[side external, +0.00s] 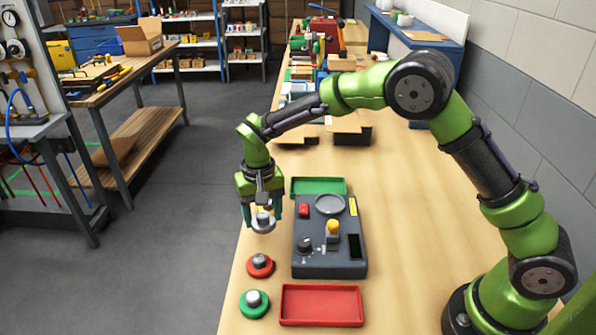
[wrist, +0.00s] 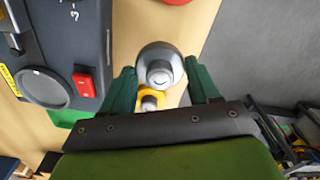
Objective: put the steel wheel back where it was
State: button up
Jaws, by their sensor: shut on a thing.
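The steel wheel (side external: 263,223) is a silver-grey disc with a raised hub, also in the wrist view (wrist: 160,66). My gripper (side external: 262,212) is shut on it, with one green finger on each side in the wrist view (wrist: 161,88). The wheel appears held above the table, left of the grey machine (side external: 330,268). A red wheel (side external: 260,266) and a green wheel (side external: 254,304), each with a metal hub, lie on the table nearer the camera. A yellow piece with a grey hub (wrist: 150,99) shows partly behind the steel wheel in the wrist view; my gripper hides it in the side view.
The table's left edge is close to the wheels.

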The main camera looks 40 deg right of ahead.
aim_at(263, 225)
jog(key=shift+f, duration=1.8)
jog(key=shift+f, duration=0.2)
jog(key=o, duration=1.4)
